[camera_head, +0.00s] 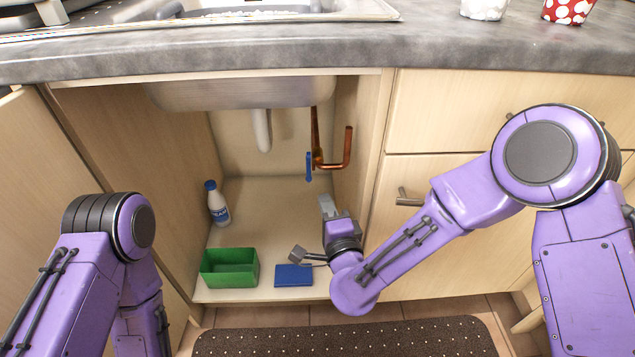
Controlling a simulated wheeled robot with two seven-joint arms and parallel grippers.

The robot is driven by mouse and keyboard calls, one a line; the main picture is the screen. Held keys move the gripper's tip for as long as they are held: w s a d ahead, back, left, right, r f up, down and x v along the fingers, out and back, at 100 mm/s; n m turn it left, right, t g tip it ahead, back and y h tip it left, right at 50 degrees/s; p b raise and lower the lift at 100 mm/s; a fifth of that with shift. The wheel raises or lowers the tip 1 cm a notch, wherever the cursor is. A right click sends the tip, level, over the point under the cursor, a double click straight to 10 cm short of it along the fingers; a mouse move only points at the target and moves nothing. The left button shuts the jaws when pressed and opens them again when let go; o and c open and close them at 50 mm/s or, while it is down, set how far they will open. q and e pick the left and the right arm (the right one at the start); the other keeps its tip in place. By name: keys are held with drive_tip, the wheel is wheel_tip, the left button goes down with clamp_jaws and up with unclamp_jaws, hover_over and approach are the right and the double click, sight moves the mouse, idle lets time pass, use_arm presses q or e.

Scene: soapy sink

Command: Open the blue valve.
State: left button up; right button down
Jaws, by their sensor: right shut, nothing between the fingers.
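The blue valve (309,167) is a small upright blue handle on the copper pipe (347,148), under the sink at the right side of the open cabinet. My right gripper (326,203) is inside the cabinet, below and slightly right of the valve handle. It is shut and empty, and appears apart from the handle. My left arm comes in at the lower left; its gripper is out of view.
A white bottle with a blue cap (217,204), a green box (229,267) and a blue flat item (293,275) stand on the cabinet floor (252,215). The drain pipe (262,130) hangs left of the valve. The cabinet's right wall is close to the pipe.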

sight(309, 168)
use_arm(q)
drive_tip(key=shift+d+f+b, duration=0.1)
drive_tip(key=shift+f+b, duration=0.6)
drive_tip(key=shift+f, duration=0.1)
use_arm(e)
drive_tip(key=w+a, duration=0.1)
drive_tip(key=w, duration=0.6)
drive_tip(key=shift+w+a, duration=0.25)
drive_tip(key=shift+w, duration=0.1)
use_arm(q)
drive_tip(key=shift+f, duration=0.1)
use_arm(e)
drive_tip(key=shift+f, duration=0.1)
use_arm(q)
drive_tip(key=s+f+m+g+h+b, duration=0.2)
drive_tip(key=s+f+m+g+b, duration=0.2)
drive_tip(key=f+b, duration=0.4)
drive_tip(key=shift+s+d+f+g+b, duration=0.35)
drive_tip(key=shift+s+b, duration=0.25)
drive_tip(key=shift+b, duration=0.45)
use_arm(e)
drive_tip(key=w+t, duration=0.2)
drive_tip(key=t, duration=0.1)
drive_tip(key=w+f+n+t+y, duration=0.1)
drive_tip(key=shift+w+t, duration=0.3)
drive_tip(key=shift+w, duration=0.05)
use_arm(q)
drive_tip(key=shift+w, duration=0.15)
use_arm(e)
drive_tip(key=shift+w, duration=0.1)
